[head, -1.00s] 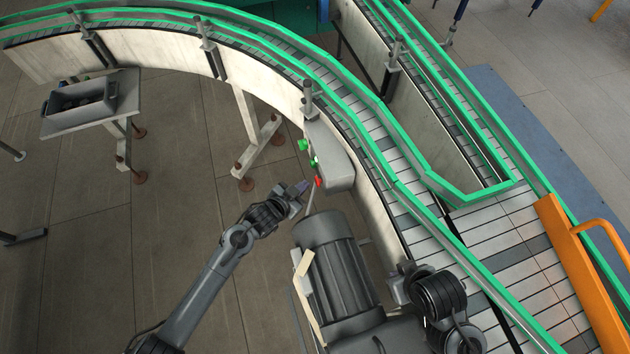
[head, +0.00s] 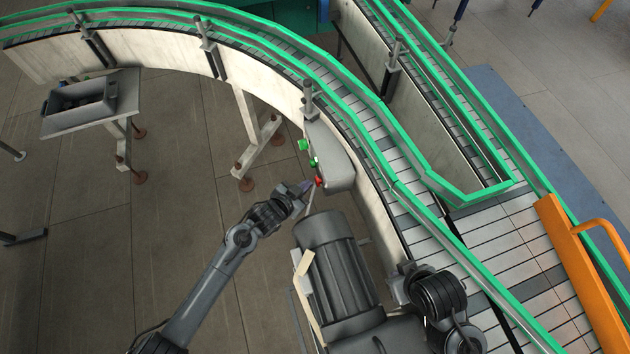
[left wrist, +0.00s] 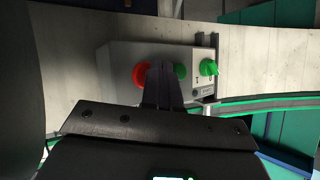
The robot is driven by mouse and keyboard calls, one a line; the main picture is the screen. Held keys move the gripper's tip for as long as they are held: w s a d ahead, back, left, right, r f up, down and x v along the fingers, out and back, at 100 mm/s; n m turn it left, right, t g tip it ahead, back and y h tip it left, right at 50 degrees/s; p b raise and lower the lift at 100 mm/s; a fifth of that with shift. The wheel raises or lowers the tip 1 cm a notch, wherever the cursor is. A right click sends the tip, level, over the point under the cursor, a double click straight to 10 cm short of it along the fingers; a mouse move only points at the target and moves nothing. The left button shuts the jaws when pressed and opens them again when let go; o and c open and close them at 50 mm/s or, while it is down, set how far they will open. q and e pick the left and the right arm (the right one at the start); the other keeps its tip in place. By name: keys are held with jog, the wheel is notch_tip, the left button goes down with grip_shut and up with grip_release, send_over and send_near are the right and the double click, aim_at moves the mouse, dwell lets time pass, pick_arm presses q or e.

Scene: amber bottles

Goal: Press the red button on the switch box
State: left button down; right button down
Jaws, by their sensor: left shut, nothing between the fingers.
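The grey switch box (head: 333,157) is fixed to the side wall of the curved conveyor; it also shows in the left wrist view (left wrist: 122,62). Its red button (head: 320,181) is at the near end, and appears left of the fingers in the left wrist view (left wrist: 138,75). A green button (head: 313,162) and a green knob (head: 303,144) are further along. My left gripper (head: 308,187) is shut and empty, its tips close beside the red button. In the left wrist view the fingers (left wrist: 163,68) partly cover the red and green buttons. I cannot tell whether they touch. My right gripper is not clearly seen.
A large grey motor (head: 335,270) stands just below the switch box, close to my left gripper. The conveyor (head: 400,165) with green rails curves behind the box. A small table with a grey bin (head: 82,103) stands at the left. Open floor lies left of my arm.

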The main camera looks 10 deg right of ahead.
pick_arm(q)
jog(key=shift+w+d, duration=0.1)
jog(key=shift+d, duration=0.4)
dwell(0.6)
jog(key=shift+a+r, duration=0.1)
jog(key=shift+a, duration=0.1)
jog(key=shift+a+p, duration=0.35)
jog(key=shift+a, duration=0.35)
dwell(0.3)
jog(key=shift+s+a+p, duration=0.2)
jog(key=shift+a+p, duration=0.15)
jog(key=shift+a, duration=0.45)
jog(key=shift+s+a+p, duration=0.15)
jog(key=shift+a+p, duration=0.25)
jog(key=shift+a, duration=0.45)
jog(key=shift+s+a+p, duration=0.2)
jog(key=shift+a+p, duration=0.15)
jog(key=shift+a, duration=0.45)
